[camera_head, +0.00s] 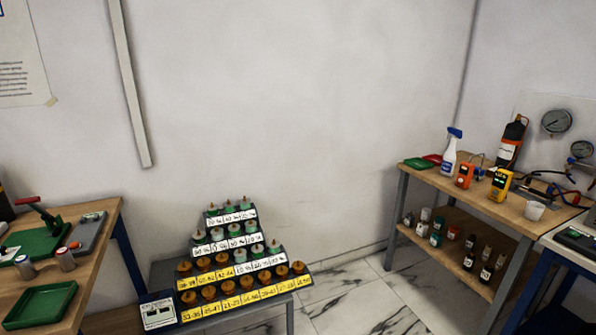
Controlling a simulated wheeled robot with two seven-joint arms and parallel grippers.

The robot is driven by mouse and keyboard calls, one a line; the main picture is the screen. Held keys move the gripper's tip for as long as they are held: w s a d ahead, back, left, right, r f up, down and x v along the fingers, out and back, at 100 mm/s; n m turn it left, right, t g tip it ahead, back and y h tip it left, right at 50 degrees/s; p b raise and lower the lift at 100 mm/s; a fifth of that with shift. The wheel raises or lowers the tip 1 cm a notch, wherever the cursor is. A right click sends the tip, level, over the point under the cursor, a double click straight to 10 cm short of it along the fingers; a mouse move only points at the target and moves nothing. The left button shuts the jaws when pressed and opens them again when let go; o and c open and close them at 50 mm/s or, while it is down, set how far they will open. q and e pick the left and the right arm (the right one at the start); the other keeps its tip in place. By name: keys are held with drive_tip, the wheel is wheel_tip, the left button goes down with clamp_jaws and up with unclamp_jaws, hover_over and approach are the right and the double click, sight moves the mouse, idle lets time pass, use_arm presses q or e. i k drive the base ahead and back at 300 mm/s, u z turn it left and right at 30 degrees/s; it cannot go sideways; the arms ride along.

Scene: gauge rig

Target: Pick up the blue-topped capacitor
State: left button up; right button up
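I cannot make out with certainty a blue-topped capacitor at this size. Small upright metallic cylinders stand on the left bench, one (65,259) near its middle and another (25,268) further left; their top colours are unclear. A black stepped rack (160,312) stands in the middle on a low table. Its upper rows hold parts with pale or green tops (236,230), and its lower rows hold brown-orange parts (208,292). Neither of my grippers shows in this view.
The left bench (98,252) carries green trays (40,304) and a red-handled tool (27,200). The right bench (408,172) carries a spray bottle (449,156), orange and yellow meters (500,185) and a white cup (535,211), with bottles on its lower shelf. Marble floor (365,300) lies open between.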

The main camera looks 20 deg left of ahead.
sight(26, 268)
drive_tip(key=u, duration=0.85)
drive_tip(key=i, duration=0.95)
drive_tip(key=u, duration=1.05)
